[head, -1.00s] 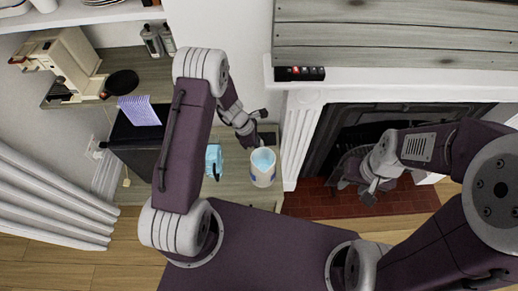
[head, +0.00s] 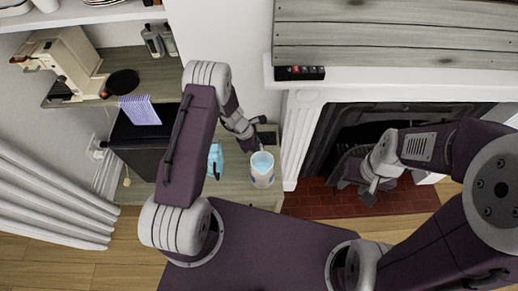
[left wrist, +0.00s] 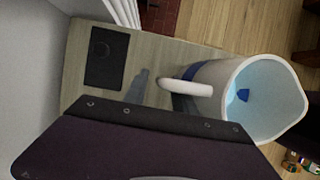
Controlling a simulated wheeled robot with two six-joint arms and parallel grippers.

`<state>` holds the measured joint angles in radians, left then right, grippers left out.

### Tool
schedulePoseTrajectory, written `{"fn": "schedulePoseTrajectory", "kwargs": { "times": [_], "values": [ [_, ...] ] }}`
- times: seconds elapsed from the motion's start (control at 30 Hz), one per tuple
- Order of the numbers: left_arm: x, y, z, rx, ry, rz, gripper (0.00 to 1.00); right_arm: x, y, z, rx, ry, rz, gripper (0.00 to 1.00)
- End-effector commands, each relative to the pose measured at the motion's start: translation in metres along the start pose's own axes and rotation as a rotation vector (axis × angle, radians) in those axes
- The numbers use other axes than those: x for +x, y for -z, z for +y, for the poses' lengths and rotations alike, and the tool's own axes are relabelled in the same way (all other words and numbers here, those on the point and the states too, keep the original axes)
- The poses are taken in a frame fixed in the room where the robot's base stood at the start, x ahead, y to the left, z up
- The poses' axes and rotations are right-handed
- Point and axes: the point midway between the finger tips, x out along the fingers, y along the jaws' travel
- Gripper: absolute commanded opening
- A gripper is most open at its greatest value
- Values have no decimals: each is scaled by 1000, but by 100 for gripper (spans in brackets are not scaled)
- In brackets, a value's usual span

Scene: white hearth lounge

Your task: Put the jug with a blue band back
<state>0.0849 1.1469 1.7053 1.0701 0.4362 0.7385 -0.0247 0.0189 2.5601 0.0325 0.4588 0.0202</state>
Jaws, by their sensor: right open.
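The white jug with a blue band (head: 262,172) stands upright on the grey wooden surface, with light blue showing inside it. In the left wrist view the jug (left wrist: 262,100) is large at the right, its white handle (left wrist: 185,87) pointing left. My left gripper (head: 259,136) is close beside the jug, on its far side, with its fingers apart and nothing seen between them. My right gripper (head: 368,190) is open and empty in front of the fireplace, well right of the jug.
A dark square pad (left wrist: 105,58) lies on the grey surface (head: 237,184) near the jug. The white fireplace surround (head: 298,140) rises just to the right. A coffee machine (head: 65,55) stands at the left.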

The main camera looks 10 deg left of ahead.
Motion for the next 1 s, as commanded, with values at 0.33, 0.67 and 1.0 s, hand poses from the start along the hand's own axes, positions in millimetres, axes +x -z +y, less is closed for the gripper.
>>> {"fn": "schedulePoseTrajectory", "kwargs": {
  "times": [0.33, 0.67, 1.0],
  "values": [
    [-4, -2, 0, 0, 0, 0, 33, -4, 0, 0, 0, 0, 0, 42],
    [-59, -2, 1, -1, -4, -1, 33, -5, 1, 0, 0, 0, 0, 42],
    [-116, -1, 1, -1, -3, 0, 33, -8, 1, 0, 0, 0, 0, 42]
  ]
}}
